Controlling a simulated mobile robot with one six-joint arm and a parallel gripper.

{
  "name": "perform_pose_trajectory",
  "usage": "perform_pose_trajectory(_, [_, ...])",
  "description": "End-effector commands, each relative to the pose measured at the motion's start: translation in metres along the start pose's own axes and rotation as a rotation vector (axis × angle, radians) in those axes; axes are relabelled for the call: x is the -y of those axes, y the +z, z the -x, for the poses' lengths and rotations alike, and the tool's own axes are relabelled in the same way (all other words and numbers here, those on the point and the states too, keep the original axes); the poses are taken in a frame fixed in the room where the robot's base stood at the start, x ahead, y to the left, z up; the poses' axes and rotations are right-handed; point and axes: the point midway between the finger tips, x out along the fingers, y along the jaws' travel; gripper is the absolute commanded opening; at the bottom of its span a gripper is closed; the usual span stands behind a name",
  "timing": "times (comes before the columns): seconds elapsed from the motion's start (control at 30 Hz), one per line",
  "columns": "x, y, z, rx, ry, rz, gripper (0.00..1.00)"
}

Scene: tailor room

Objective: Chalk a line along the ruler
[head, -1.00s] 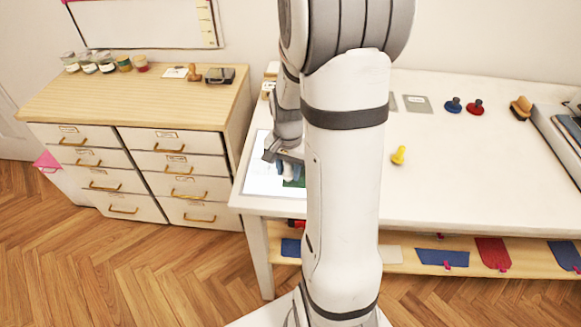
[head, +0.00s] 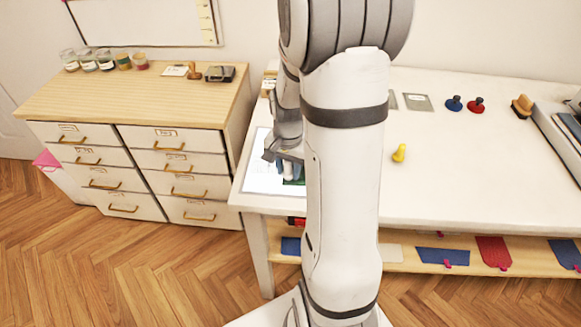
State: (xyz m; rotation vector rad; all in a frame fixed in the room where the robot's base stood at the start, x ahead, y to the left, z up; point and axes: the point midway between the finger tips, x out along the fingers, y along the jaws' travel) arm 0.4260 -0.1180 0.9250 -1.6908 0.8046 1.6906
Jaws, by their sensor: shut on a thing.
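My gripper (head: 284,157) is low over the left end of the white table, partly hidden behind my own arm. It is shut on a small pale piece (head: 287,170), too small and shaded to identify surely as the chalk. Below it lies a pale blue-white sheet or mat (head: 262,183) at the table's left front corner. A small dark green patch (head: 296,182) shows on this sheet, cut off by my arm. I cannot make out the ruler or any chalk line; my arm hides part of that area.
The white table (head: 440,190) is mostly clear to the right, with a yellow piece (head: 399,152) and blue (head: 454,103) and red (head: 476,105) knobbed pieces. A drawer cabinet (head: 150,110) stands left. Cloth pieces (head: 442,257) lie on the lower shelf.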

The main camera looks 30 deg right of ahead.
Motion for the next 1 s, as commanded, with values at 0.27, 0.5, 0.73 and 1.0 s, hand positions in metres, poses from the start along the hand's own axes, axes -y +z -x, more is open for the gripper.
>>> perform_pose_trajectory(0.27, [0.000,0.000,-0.002,0.000,0.000,-0.001,0.10])
perform_pose_trajectory(0.5, [-0.007,-0.003,-0.002,0.000,0.000,-0.001,0.10])
perform_pose_trajectory(0.73, [-0.013,-0.005,-0.002,0.000,0.000,-0.002,0.10])
perform_pose_trajectory(1.0, [-0.014,-0.006,-0.002,0.000,0.000,-0.001,0.10])
